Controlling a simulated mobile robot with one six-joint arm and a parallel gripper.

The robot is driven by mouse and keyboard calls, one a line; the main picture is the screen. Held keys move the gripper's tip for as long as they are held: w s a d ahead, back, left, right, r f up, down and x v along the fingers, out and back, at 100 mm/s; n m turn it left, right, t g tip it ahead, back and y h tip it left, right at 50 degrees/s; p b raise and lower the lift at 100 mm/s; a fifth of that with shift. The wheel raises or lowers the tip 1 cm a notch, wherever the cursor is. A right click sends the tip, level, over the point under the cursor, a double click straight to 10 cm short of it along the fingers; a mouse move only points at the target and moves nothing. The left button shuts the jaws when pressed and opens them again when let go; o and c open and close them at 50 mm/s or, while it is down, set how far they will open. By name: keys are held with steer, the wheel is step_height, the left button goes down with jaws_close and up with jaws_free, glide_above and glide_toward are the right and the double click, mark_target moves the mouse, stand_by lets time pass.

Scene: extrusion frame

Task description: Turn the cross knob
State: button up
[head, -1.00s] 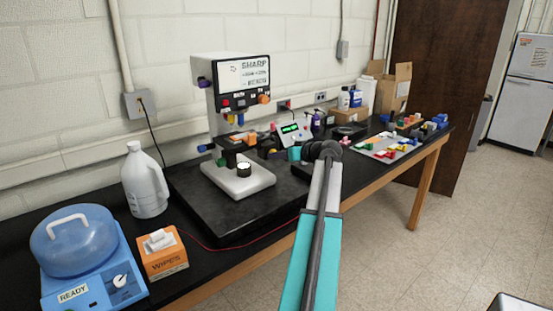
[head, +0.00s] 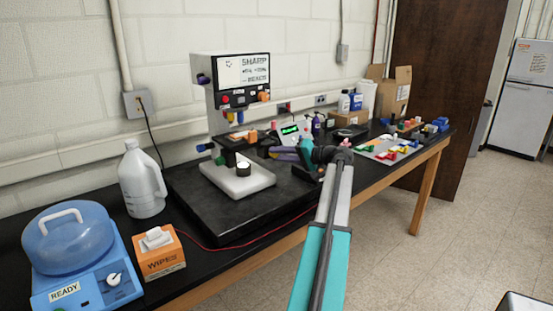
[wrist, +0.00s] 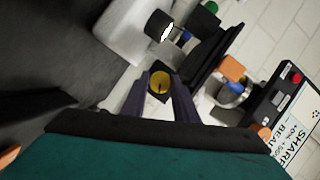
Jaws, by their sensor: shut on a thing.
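A round yellow piece with a dark mark (wrist: 160,82), which looks like the cross knob, sits between the fingertips of my gripper (wrist: 164,86) in the wrist view. The dark purple fingers stand on either side of it, and the gripper is shut on it. In the head view my gripper (head: 272,151) reaches left to the right side of the machine with the SHARP screen (head: 240,72). The knob cannot be made out there, behind my fingers. How far the knob is turned cannot be told.
A black cylinder (wrist: 160,25) stands on the machine's pale base (head: 238,182). An orange part (wrist: 232,67) is close to my fingers. A white jug (head: 141,182), wipes box (head: 160,258) and blue device (head: 78,262) stand at the left. Coloured blocks (head: 392,150) lie at the right.

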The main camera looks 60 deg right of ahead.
steer(key=shift+w+d+r+m+t, duration=0.15)
steer(key=shift+m+t, duration=0.35)
steer(key=shift+m, duration=0.4)
steer(key=o, duration=1.1)
steer(key=shift+c, duration=0.2)
steer(key=s+r+b, duration=0.1)
steer(key=s+b, duration=0.2)
steer(key=s, duration=1.1)
steer(key=shift+d+r, duration=0.15)
steer(key=shift+d, duration=0.15)
